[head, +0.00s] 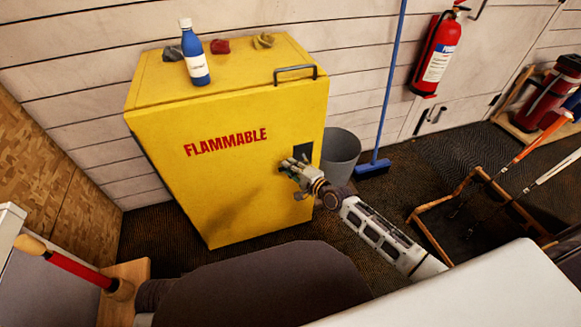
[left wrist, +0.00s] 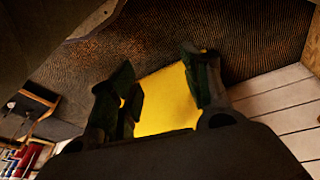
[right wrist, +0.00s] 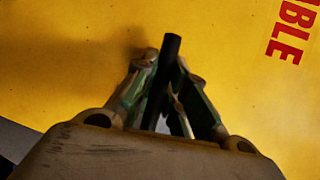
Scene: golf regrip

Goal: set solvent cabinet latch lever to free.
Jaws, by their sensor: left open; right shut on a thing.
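The yellow solvent cabinet (head: 225,165) stands against the white wall with red FLAMMABLE lettering on its front. A dark latch plate (head: 303,152) shows near the front's right edge, partly hidden by my right gripper (head: 291,166). In the right wrist view the black latch lever (right wrist: 171,48) stands between the fingers of my right gripper (right wrist: 165,70), which is shut on it. The lever's lower part is hidden by the gripper. My left gripper (left wrist: 160,85) is open and empty, with a yellow surface beyond its fingers. It does not show in the head view.
A blue bottle (head: 195,55), a red cloth (head: 220,46) and other crumpled cloths sit on the cabinet. A grey bin (head: 341,152) and blue broom (head: 372,167) stand right of it. A fire extinguisher (head: 436,52) hangs on the wall. A wooden rack (head: 470,215) stands right of my arm.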

